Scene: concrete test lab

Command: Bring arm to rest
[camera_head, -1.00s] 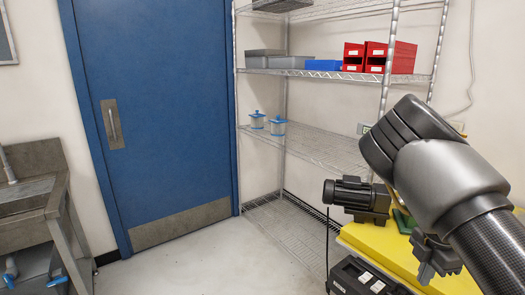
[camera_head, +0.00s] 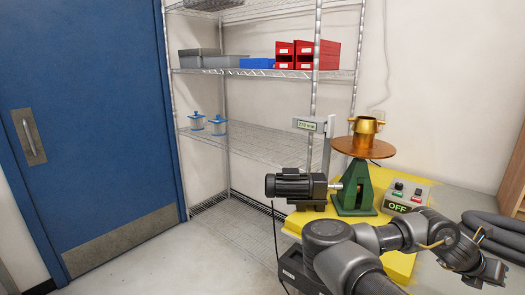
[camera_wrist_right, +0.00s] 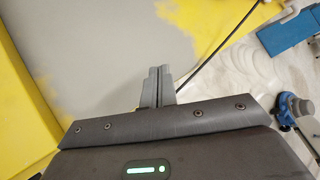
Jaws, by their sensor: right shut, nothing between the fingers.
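My right arm reaches across the lower right of the head view, and its gripper (camera_head: 492,271) is near the right edge, over the table area. In the right wrist view the two grey fingers (camera_wrist_right: 157,86) are together with nothing between them. They point at a worn yellow and grey surface (camera_wrist_right: 115,45); I cannot tell whether they touch it. My left gripper is not in view.
A yellow-topped table (camera_head: 405,262) carries a black motor (camera_head: 296,187), a green stand (camera_head: 355,190) with a copper disc (camera_head: 364,147) and brass cup (camera_head: 366,128), and an OFF control box (camera_head: 407,194). Wire shelving (camera_head: 255,143) stands behind; clear floor (camera_head: 170,270) lies left.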

